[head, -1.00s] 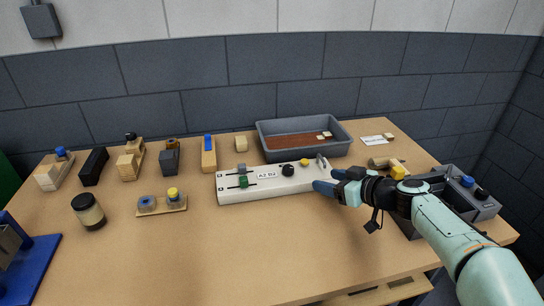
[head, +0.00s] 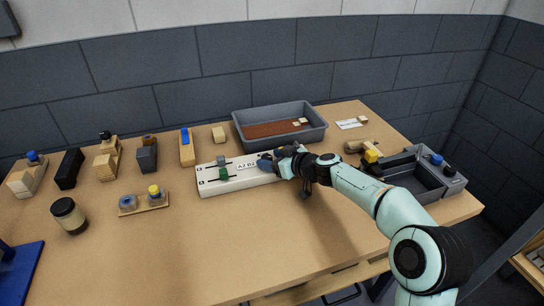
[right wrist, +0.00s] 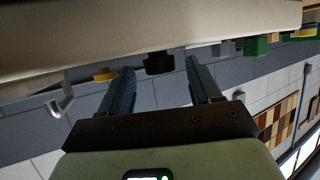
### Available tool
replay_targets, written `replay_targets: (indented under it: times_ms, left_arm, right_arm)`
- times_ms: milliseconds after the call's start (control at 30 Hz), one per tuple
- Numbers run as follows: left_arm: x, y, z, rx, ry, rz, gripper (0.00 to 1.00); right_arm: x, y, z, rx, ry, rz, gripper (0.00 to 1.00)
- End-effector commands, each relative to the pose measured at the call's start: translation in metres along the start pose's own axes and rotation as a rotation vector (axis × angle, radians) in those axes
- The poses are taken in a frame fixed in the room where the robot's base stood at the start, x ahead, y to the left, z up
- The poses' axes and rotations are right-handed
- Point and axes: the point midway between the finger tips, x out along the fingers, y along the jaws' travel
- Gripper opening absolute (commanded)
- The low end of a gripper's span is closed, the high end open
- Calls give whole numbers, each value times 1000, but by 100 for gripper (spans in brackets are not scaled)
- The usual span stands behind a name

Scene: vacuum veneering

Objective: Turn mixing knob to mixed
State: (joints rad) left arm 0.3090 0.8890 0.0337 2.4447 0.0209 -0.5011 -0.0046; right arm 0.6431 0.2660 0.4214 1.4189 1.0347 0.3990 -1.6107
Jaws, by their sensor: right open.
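The white control panel (head: 215,186) lies on the table with a grey slider (head: 222,161), a green slider (head: 224,174) and a label. The black knob (right wrist: 158,63) shows in the right wrist view, between the two open fingers of my right gripper (right wrist: 160,66) and near their tips. Contact with it cannot be told. In the head view my right gripper (head: 268,162) is over the panel and hides the knob. A yellow knob (right wrist: 104,75) and a metal lever (right wrist: 62,98) are left of the fingers in the wrist view. My left gripper is not in view.
A grey tray (head: 240,130) with a brown bed stands behind the panel. A grey open box (head: 430,190) with a yellow-topped piece nearby is at right. Several wooden blocks, a jar (head: 69,215) and a small two-post board (head: 142,206) are at left. The front table is clear.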

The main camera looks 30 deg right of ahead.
Motion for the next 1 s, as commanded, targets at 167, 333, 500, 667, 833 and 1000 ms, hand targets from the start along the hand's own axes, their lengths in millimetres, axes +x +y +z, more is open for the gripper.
replay_targets:
  times_ms: [167, 333, 500, 667, 833, 1000]
  left_arm:
    - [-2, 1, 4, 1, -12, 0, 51]
    - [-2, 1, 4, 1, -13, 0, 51]
    - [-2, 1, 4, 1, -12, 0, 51]
    - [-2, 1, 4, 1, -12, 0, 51]
    - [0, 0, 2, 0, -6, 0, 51]
    - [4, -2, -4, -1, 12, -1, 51]
  right_arm:
    - [7, 0, 0, 1, 0, 0, 63]
    - [7, 0, 1, 1, 0, 0, 63]
    - [7, 0, 1, 1, -1, 0, 24]
    - [7, 0, 1, 1, -1, 0, 7]
    - [7, -1, 1, 6, -1, 15, 7]
    - [7, -2, 1, 25, 0, 62, 7]
